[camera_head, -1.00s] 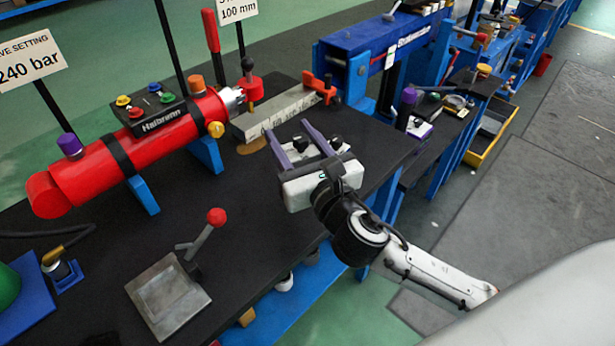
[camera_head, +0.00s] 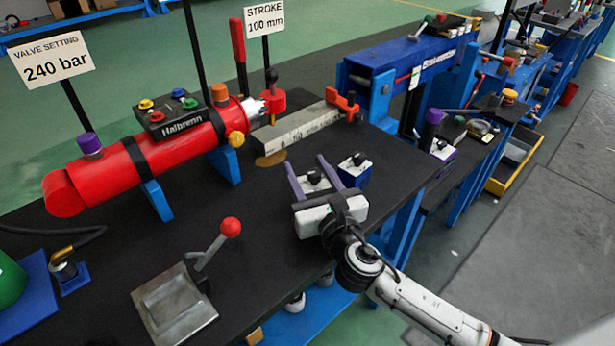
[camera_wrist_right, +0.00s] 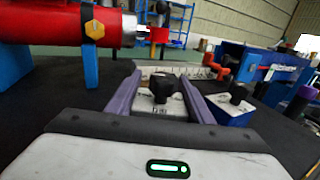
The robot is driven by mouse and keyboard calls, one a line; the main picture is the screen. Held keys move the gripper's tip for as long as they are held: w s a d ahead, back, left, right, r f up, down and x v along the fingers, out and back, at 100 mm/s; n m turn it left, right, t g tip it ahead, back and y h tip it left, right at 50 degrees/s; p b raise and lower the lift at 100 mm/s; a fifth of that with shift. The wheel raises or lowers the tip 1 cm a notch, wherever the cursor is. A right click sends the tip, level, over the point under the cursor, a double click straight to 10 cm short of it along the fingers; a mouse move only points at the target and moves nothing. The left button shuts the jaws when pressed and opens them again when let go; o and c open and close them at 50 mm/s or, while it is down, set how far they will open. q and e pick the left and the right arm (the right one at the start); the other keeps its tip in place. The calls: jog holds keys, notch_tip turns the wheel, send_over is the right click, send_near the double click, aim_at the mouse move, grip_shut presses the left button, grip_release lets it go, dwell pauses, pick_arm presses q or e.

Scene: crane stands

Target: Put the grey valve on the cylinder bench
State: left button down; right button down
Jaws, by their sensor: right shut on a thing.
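The grey valve (camera_wrist_right: 160,104), a light grey block with a black knob, is between the fingers of my right gripper (camera_head: 316,172), which is shut on it. The gripper is over the front right part of the black-topped bench (camera_head: 265,215) that bears a red cylinder (camera_head: 130,165). I cannot tell whether the valve touches the top. My left gripper is not in view.
A blue block with a black knob (camera_head: 354,170) stands close to the right finger. A long grey block (camera_head: 295,132) lies behind. A grey plate with a red-balled lever (camera_head: 175,303) is at the front left. Another bench with a blue beam (camera_head: 415,57) stands to the right.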

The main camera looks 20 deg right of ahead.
aim_at(318, 193)
jog(key=shift+f, duration=0.1)
dwell(0.3)
jog(key=c, duration=0.9)
grip_release()
jog(key=shift+f, duration=0.2)
jog(key=shift+r, duration=0.25)
jog(key=s, duration=1)
jog(key=shift+s+a+f, duration=0.2)
jog(key=shift+s+a, duration=0.05)
jog(key=shift+s, duration=0.05)
jog(key=shift+s+r, duration=0.15)
jog(key=shift+s, duration=0.55)
